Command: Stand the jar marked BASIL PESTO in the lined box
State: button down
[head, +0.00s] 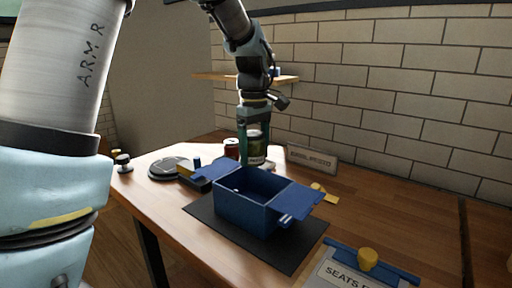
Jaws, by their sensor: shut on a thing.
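My gripper (255,138) points down behind the blue box and is shut on a dark green jar (257,152) with a pale band. The jar is upright; its own lettering is too small to read. I cannot tell whether its base touches the table. The blue box (244,213) stands open on a black mat (289,252), its flaps folded out to left and right. Its lining and floor are mostly hidden by the walls. The jar is beyond the box's far wall, not inside it.
A red jar (231,148) stands just left of the held jar. A sign (312,161), seemingly reading BASIL PESTO, stands behind. A round dark object (170,168) lies at left. A blue clipboard (367,262) lies front right. The table (400,205) is clear at right.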

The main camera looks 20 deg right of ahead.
aim_at(255, 166)
jog(key=shift+s+a+r+n, duration=0.15)
jog(key=shift+s+a, duration=0.1)
jog(key=shift+s, duration=0.4)
jog(key=shift+s+a+f+n, duration=0.1)
jog(key=shift+s+a+n, duration=0.1)
jog(key=shift+s, duration=0.45)
jog(key=shift+r, duration=0.1)
jog(key=shift+f+b, duration=2.95)
jog(key=shift+f, duration=3.2)
jog(key=shift+f, duration=0.4)
grip_release()
notch_tip(255, 166, up, 11)
jog(key=p, duration=0.9)
